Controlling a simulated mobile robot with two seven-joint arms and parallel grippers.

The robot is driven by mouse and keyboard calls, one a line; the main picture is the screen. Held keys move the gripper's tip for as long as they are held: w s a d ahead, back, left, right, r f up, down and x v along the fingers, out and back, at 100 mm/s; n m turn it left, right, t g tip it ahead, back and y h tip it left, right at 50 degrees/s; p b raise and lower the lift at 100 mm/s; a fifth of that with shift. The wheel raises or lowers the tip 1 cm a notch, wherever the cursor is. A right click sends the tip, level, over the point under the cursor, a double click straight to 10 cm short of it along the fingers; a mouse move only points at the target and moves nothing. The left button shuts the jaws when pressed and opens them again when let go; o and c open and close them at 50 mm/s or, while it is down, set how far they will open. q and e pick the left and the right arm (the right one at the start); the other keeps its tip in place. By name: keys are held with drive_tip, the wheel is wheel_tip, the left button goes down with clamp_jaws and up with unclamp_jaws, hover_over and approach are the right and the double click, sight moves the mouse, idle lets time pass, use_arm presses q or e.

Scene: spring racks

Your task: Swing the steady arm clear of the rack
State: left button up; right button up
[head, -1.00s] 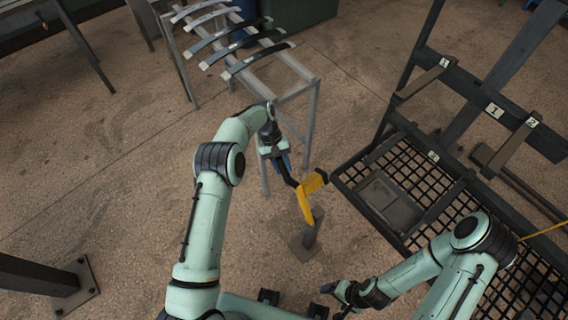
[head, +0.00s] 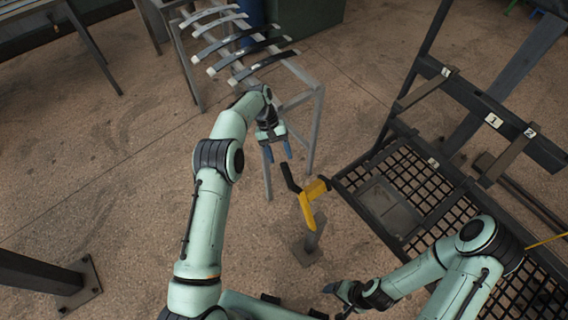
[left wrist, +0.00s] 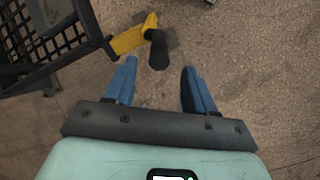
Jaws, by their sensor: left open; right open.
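In the left wrist view the handle (left wrist: 158,50) shows ahead of the two blue fingers, beside the yellow arm (left wrist: 130,38). My right gripper (head: 335,298) is open and low, near the post's front right.
The dark rack has a mesh deck holding a grey tray (head: 388,207) and numbered bars above. A grey stand (head: 312,110) with several curved leaf springs is behind my left gripper. A dark post (head: 40,275) stands at lower left.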

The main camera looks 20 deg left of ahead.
sight(286, 163)
use_arm(q)
drive_tip(key=p+v, duration=0.1)
drive_tip(key=v, duration=0.4)
drive_tip(key=shift+w+a+r, duration=0.1)
drive_tip(key=shift+w+r, duration=0.05)
use_arm(e)
drive_tip(key=w+r, duration=0.2)
drive_tip(key=shift+w+r, duration=0.2)
drive_tip(key=shift+w, duration=0.1)
use_arm(q)
drive_tip(key=shift+c, duration=0.3)
